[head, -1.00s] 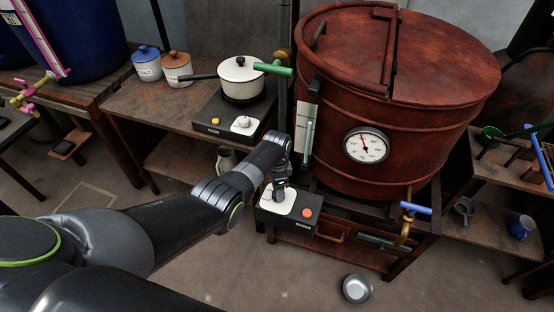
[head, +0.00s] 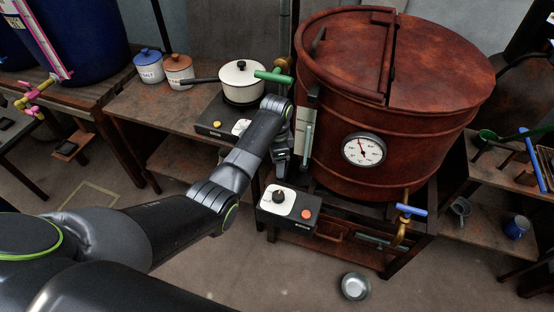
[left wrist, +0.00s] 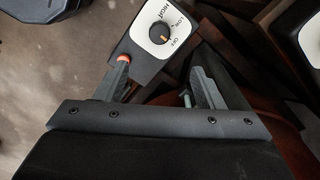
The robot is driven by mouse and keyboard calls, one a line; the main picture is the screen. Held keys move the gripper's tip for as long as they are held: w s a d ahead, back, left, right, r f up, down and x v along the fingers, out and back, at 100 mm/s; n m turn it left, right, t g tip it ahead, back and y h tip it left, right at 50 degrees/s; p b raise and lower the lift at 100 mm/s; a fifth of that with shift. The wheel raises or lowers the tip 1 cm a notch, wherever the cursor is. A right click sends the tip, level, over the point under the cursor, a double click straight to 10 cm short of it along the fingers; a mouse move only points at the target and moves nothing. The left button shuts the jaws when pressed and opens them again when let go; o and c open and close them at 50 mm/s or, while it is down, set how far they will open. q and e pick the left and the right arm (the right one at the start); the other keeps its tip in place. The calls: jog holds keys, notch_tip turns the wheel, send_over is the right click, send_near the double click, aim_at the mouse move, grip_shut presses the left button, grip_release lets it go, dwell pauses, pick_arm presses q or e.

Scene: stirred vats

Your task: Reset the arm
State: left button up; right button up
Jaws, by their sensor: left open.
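My left arm reaches in from the left. Its gripper (head: 281,168) hangs above and behind the control box (head: 309,222), in front of the red vat (head: 400,140). The box has a black knob (head: 278,197) on a white plate and an orange button (head: 306,214). In the left wrist view the gripper (left wrist: 163,84) is open, with nothing between its fingers. The knob (left wrist: 160,34) shows beyond the fingertips, apart from them. Its orange mark is by the OFF label. The orange button is partly hidden by a finger. My right gripper is not in view.
A white pot (head: 242,84) stands on a hot plate (head: 214,128) close to my left forearm. The vat carries a dial (head: 363,149) and a blue-handled tap (head: 411,210). A metal bowl (head: 355,286) lies on the open floor.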

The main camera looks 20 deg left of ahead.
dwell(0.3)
pick_arm(q)
jog(key=s+a+f+n, duration=0.1)
jog(key=s+f, duration=0.1)
jog(key=f, duration=0.3)
jog(key=s+a+f+n, duration=0.1)
jog(key=s+f, duration=0.2)
jog(key=f, duration=0.2)
jog(key=s+a+f+n, duration=0.1)
jog(key=s+a+f, duration=0.1)
jog(key=f, duration=0.4)
jog(key=shift+s+a+n, duration=0.1)
jog(key=shift+s+n, duration=0.2)
jog(key=shift+s, duration=0.35)
jog(key=s+a+f+n, duration=0.3)
jog(key=s+a+f, duration=0.1)
jog(key=s+f, duration=0.95)
jog(key=s+a+f+n, duration=0.1)
jog(key=s+f+n, duration=0.1)
jog(key=s, duration=0.8)
jog(key=s+a+f+n+t, duration=0.1)
jog(key=s+f, duration=0.3)
jog(key=s, duration=0.6)
jog(key=s+a+f+n+y, duration=0.1)
jog(key=s+a+f+n, duration=0.1)
jog(key=s, duration=0.8)
jog(key=shift+s+f+n+t, duration=0.3)
jog(key=shift+f+n, duration=0.1)
jog(key=shift+a, duration=0.1)
